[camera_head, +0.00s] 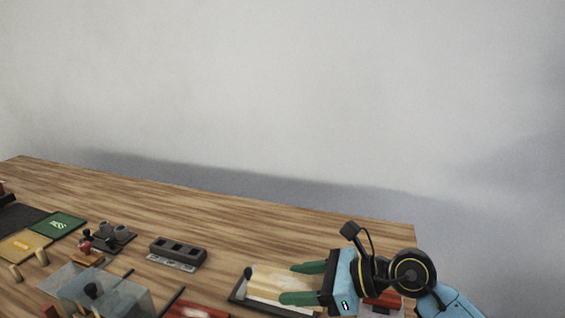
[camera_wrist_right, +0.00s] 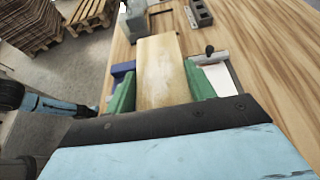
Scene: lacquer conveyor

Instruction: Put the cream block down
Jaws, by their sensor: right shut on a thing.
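The cream block (camera_head: 270,280) is a pale, wood-toned slab at the lower right of the head view. It fills the middle of the right wrist view (camera_wrist_right: 160,70), pointing away from the wrist. My right gripper (camera_head: 297,283) is shut on it, with one green finger along each side; both fingers also show in the wrist view (camera_wrist_right: 160,88). The block is over a dark-rimmed tray (camera_head: 236,296) with a pale inside. I cannot tell whether it touches the tray. My left gripper is not in view.
A grey block with square openings (camera_head: 178,250) stands left of the tray. Further left are a clear box (camera_head: 105,292), a green pad (camera_head: 57,224) and a yellow pad (camera_head: 24,245). The back of the wooden table (camera_head: 220,208) is clear. Pallets (camera_wrist_right: 90,12) stand on the floor.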

